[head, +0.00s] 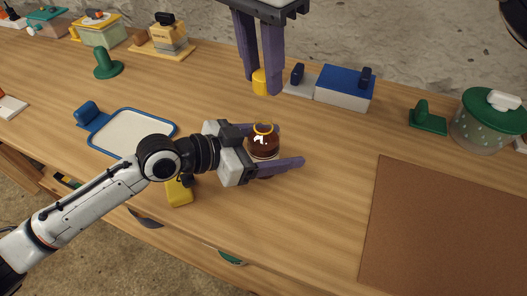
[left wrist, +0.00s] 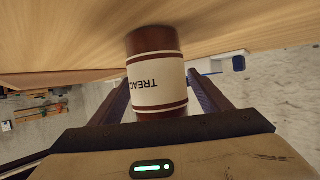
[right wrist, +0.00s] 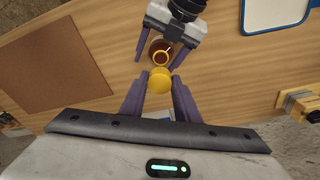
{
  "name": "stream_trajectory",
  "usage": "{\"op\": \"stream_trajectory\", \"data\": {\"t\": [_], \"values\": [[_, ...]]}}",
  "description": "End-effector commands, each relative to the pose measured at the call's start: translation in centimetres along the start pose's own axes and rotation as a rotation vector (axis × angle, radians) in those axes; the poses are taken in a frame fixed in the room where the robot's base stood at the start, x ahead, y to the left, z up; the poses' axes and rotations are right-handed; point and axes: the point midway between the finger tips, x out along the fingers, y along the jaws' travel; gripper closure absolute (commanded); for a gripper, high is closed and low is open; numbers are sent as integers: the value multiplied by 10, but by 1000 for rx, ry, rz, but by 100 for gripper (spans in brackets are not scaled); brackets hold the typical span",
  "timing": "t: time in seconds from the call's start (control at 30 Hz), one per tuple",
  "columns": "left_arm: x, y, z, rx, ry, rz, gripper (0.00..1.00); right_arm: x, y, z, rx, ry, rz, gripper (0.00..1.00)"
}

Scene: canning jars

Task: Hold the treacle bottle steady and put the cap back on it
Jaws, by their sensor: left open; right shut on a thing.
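The treacle bottle (head: 263,148) is brown with a yellow rim at its open mouth and stands upright on the table. In the left wrist view the bottle (left wrist: 155,75) shows a white label reading "TREAC". My left gripper (head: 280,152) is open, with its fingers on either side of the bottle. My right gripper (head: 260,78) is shut on the yellow cap (head: 260,82), held behind the bottle and apart from it. In the right wrist view the cap (right wrist: 159,82) is between the fingertips, with the bottle mouth (right wrist: 163,55) just beyond it.
A blue-lidded box (head: 344,88) is behind and right. A brown mat (head: 445,225) covers the right front. A blue-rimmed tray (head: 132,132) lies left. A yellow object (head: 179,192) is beneath my left arm. A green-lidded jar (head: 487,122) stands far right.

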Motion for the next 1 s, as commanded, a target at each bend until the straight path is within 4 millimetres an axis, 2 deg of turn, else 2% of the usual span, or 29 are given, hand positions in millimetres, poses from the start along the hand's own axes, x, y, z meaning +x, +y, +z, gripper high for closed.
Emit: {"op": "stream_trajectory", "data": {"t": [0.23, 0.6, 0.77, 1.0], "values": [[0, 0, 0, 1, 0, -1, 29, 0, 0, 0, 0, 0, 0, 92], [0, 0, 0, 0, 0, -1, 92, 0, 0, 0, 0, 0, 0, 92], [0, 0, 0, 0, 0, -1, 92, 6, 0, 1, 0, 0, 2, 92], [0, 0, 0, 0, 0, -1, 92, 40, 0, 7, -1, -1, 2, 92]]}}
